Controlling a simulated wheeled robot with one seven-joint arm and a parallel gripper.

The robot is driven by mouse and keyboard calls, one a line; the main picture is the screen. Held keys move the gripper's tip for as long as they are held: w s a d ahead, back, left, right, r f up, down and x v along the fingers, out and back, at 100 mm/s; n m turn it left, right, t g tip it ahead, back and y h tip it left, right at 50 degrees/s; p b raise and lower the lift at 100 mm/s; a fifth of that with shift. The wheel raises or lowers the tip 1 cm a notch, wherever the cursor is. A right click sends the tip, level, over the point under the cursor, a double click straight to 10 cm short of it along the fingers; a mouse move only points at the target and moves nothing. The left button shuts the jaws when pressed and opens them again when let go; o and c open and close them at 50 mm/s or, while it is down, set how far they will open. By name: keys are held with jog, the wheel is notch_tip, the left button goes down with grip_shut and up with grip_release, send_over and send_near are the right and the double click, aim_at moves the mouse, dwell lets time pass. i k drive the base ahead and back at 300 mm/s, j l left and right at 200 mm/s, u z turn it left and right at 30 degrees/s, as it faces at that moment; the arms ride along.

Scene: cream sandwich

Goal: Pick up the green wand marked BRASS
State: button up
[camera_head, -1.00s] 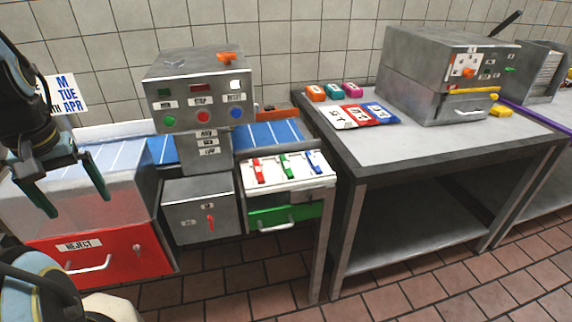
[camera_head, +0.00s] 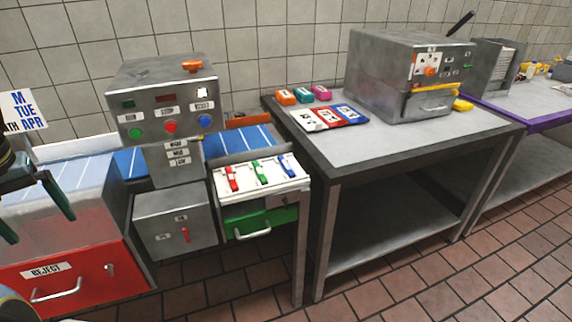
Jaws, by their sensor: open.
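The green wand (camera_head: 261,171) lies in a white tray (camera_head: 289,183) on top of the stand with the green drawer. It lies between a red wand (camera_head: 232,178) and a blue wand (camera_head: 286,165). Any lettering on the wands is too small to read. My gripper (camera_head: 30,215) is at the far left edge, partly cut off, with its fingers pointing down. It is open and empty, in front of the reject bin and well to the left of the wands.
A control box (camera_head: 165,100) on a post stands between my gripper and the wands. A red reject bin (camera_head: 78,277) is at lower left. A steel table (camera_head: 400,140) to the right holds pouches, small coloured blocks and a steel machine (camera_head: 375,75).

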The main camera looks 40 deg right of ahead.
aim_at(263, 179)
jog(key=l+u, duration=0.15)
jog(key=u, duration=0.85)
jog(key=k+l+u, duration=0.8)
jog(key=k+u, duration=0.45)
jog(key=k+l, duration=0.15)
jog(key=k, duration=0.6)
jog(key=k+l+u, duration=0.15)
jog(key=k, duration=0.6)
